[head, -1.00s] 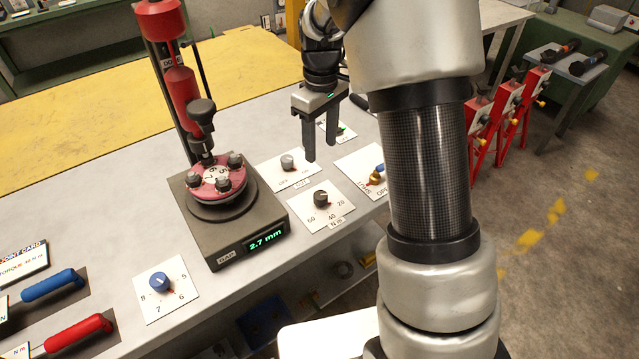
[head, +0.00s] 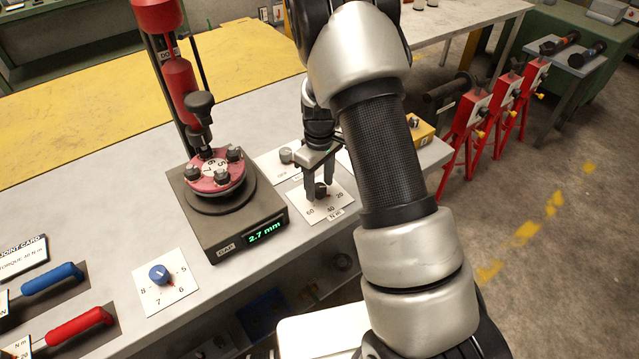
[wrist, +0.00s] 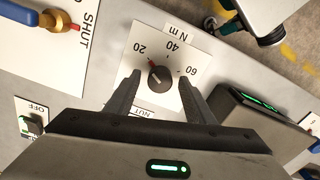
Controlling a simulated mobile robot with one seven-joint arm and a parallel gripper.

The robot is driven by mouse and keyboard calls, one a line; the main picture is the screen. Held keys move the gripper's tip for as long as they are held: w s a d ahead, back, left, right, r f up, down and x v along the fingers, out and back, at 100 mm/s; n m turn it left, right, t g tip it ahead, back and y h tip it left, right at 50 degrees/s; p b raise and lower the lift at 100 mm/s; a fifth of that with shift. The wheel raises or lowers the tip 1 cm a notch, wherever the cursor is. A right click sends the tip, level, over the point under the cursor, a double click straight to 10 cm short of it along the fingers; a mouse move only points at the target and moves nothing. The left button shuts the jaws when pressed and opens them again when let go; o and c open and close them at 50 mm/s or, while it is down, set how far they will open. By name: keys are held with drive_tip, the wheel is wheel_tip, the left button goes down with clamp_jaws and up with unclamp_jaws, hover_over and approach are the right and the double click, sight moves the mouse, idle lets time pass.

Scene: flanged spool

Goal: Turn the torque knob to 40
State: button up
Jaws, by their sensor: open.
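The torque knob (head: 321,189) is a dark round knob on a white N m dial plate (head: 337,209) marked 20, 40 and 60. In the wrist view the knob (wrist: 160,77) has a red mark on its edge, on the side of the 20. My gripper (head: 320,194) is open, pointing down over the plate. In the wrist view the fingers of my gripper (wrist: 160,80) stand on either side of the knob, with a gap showing on both sides. I cannot tell how far down they reach.
The gauge stand (head: 233,228) with its red flanged spool (head: 215,172) and a 2.7 mm display is left of the dial. A blue knob (head: 160,275) sits farther left. A brass valve with a blue handle (wrist: 55,20) is near a SHUT label. A small switch (wrist: 32,123) reads OFF.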

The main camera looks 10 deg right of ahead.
drive_tip(key=shift+f, duration=0.1)
drive_tip(key=c, duration=1.1)
drive_tip(key=shift+o, duration=0.2)
drive_tip(key=shift+m, duration=0.3)
drive_tip(key=m+b, duration=0.1)
drive_tip(key=m, duration=0.3)
drive_tip(key=shift+m, duration=0.3)
drive_tip(key=m+b, duration=0.1)
drive_tip(key=m, duration=0.5)
drive_tip(key=shift+m, duration=0.4)
drive_tip(key=o, duration=1.1)
drive_tip(key=shift+c, duration=0.2)
